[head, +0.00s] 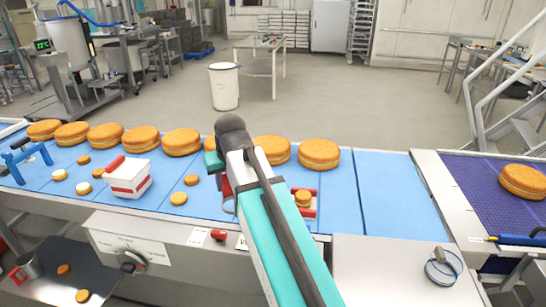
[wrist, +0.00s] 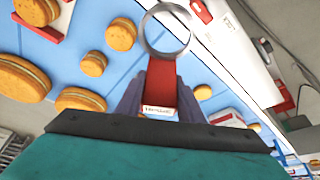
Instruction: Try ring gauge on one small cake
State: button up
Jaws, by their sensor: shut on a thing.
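My gripper (wrist: 160,102) is shut on the red handle of the ring gauge (wrist: 160,80). Its steel ring (wrist: 187,42) points away from the jaws, with nothing visible inside it but the belt edge and pale frame beyond. In the head view the ring gauge (head: 229,207) shows only partly beside my arm. Small cakes lie apart from the ring on the blue belt, one (wrist: 122,35) close to it in the wrist view. Others show in the head view (head: 178,198).
Large filled cakes (head: 319,153) line the belt's far side. A white box with a red handle (head: 128,180) stands on the belt at left. A round item with a dark knob (head: 444,266) lies on the pale surface at right. The belt (head: 395,205) is clear right of the holder.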

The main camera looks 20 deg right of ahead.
jog(key=shift+f, duration=0.2)
jog(key=shift+f, duration=0.3)
dwell(0.4)
